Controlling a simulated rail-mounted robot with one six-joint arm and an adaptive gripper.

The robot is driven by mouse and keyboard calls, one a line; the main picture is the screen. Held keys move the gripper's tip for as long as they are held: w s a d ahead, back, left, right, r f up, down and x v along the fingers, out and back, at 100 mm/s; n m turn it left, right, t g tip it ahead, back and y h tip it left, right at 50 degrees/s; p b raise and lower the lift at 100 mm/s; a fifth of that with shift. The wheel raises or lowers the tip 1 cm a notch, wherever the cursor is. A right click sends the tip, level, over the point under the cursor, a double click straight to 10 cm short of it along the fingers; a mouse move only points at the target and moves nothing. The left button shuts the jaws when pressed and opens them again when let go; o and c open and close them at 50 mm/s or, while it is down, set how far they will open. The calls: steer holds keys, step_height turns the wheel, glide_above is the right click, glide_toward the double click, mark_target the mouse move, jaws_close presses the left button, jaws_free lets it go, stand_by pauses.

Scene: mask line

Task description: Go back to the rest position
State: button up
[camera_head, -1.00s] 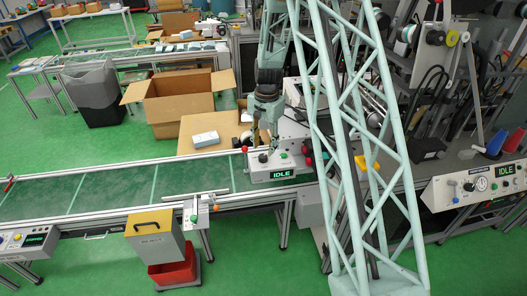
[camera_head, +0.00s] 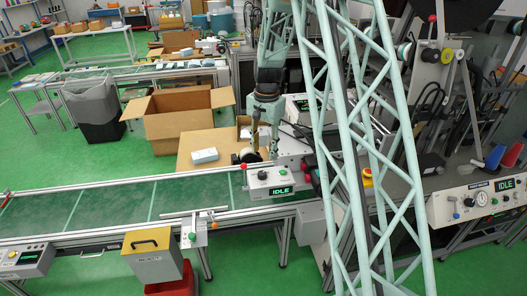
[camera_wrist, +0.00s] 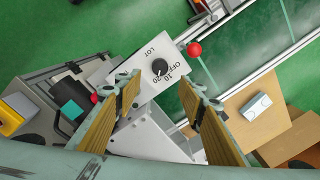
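My gripper (camera_head: 263,150) hangs above the white control box (camera_head: 271,180) that shows IDLE. In the wrist view my gripper (camera_wrist: 163,105) has its two tan-padded fingers wide apart, with nothing held between them. Beyond the fingertips lies the white panel with a black knob (camera_wrist: 160,67) marked OFF, 10 and 20 and the word LOT. The panel is clear of the fingers. A red ball-topped lever (camera_wrist: 194,48) stands beside it. The arm's upper links show in the head view, partly behind the pale lattice column.
A green conveyor (camera_head: 115,205) runs left of the control box. An open cardboard box (camera_head: 180,122) and a small pale box (camera_head: 204,156) on a tan board lie behind it. A grey bin (camera_head: 93,110) stands on the floor. A second IDLE panel (camera_head: 480,199) is at the right.

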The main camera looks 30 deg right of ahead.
stand_by(0.4)
steer(key=s+a+r+n+b, duration=0.1)
steer(key=s+a+r+n, duration=0.1)
steer(key=s+a+r, duration=0.5)
steer(key=s+a+r+n+t+b, duration=0.1)
steer(key=s+a+r+n, duration=0.1)
steer(key=s+r, duration=0.45)
steer(key=s+a+r+n+b, duration=0.15)
steer(key=s+a+r, duration=0.3)
steer(key=r, duration=0.55)
steer(key=s+a+r+n+t+b, duration=0.1)
steer(key=s+a+n, duration=0.2)
steer(key=s, duration=1.2)
steer(key=s+a+r+n+t+b, duration=0.1)
steer(key=s+a+n, duration=0.3)
steer(key=s, duration=1.2)
steer(key=shift+a+r+b, duration=0.4)
steer(key=shift+a+r, duration=0.25)
steer(key=shift+a, duration=0.4)
steer(key=shift+w+d, duration=0.1)
